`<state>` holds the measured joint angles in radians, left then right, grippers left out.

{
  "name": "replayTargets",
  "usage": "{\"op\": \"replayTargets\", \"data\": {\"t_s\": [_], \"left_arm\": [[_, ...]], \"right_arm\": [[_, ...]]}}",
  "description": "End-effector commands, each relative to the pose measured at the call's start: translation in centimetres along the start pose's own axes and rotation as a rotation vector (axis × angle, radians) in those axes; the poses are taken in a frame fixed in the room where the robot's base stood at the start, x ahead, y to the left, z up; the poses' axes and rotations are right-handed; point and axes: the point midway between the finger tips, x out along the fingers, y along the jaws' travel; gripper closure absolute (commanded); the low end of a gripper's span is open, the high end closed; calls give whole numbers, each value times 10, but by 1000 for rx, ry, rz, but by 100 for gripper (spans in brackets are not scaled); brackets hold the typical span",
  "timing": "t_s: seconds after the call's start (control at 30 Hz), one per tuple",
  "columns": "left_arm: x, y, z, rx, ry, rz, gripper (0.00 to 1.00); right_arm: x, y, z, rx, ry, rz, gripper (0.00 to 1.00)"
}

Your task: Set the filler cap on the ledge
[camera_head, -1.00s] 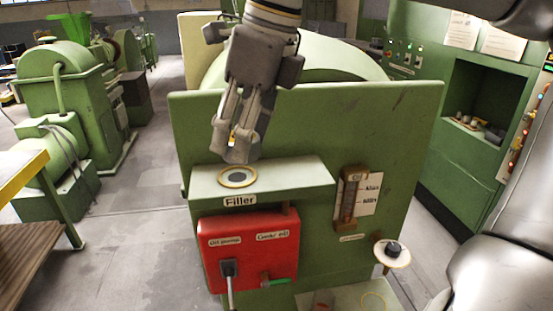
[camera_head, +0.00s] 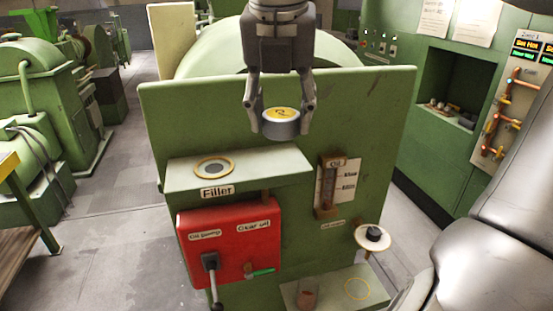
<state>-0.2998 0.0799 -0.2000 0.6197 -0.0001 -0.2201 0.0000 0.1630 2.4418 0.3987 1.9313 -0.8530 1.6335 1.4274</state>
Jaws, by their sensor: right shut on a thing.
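The filler cap (camera_head: 281,124) is a grey round cap with a yellow top. My right gripper (camera_head: 281,112) is shut on it, a finger on each side, and holds it roughly level in front of the green machine panel. The cap is up and to the right of the filler hole (camera_head: 214,168), a dark opening with a yellow ring on the green Filler shelf (camera_head: 275,167). A lower green ledge (camera_head: 332,284) at the bottom has a yellow circle (camera_head: 357,288) marked on it. My left gripper is not in view.
A small reddish cup (camera_head: 308,293) stands on the lower ledge, left of the circle. A red pump box (camera_head: 230,245) with a lever sits under the shelf. The oil gauge (camera_head: 329,187) and a white disc with a black knob (camera_head: 373,237) stick out at right.

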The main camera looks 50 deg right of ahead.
Motion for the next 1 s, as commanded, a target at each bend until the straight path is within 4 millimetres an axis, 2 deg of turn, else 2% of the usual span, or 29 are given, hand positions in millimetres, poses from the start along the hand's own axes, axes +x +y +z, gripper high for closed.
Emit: {"op": "replayTargets", "data": {"t_s": [0.17,0.47,0.6,0.7,1.0], "left_arm": [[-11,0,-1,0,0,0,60],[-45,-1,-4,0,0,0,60],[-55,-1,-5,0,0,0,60],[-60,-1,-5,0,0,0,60],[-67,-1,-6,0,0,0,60]], "right_arm": [[12,1,18,27,7,-11,78],[64,13,78,25,8,-11,78],[99,16,89,23,7,-11,78],[115,18,95,23,5,-9,78],[137,20,103,24,4,-8,78]]}}
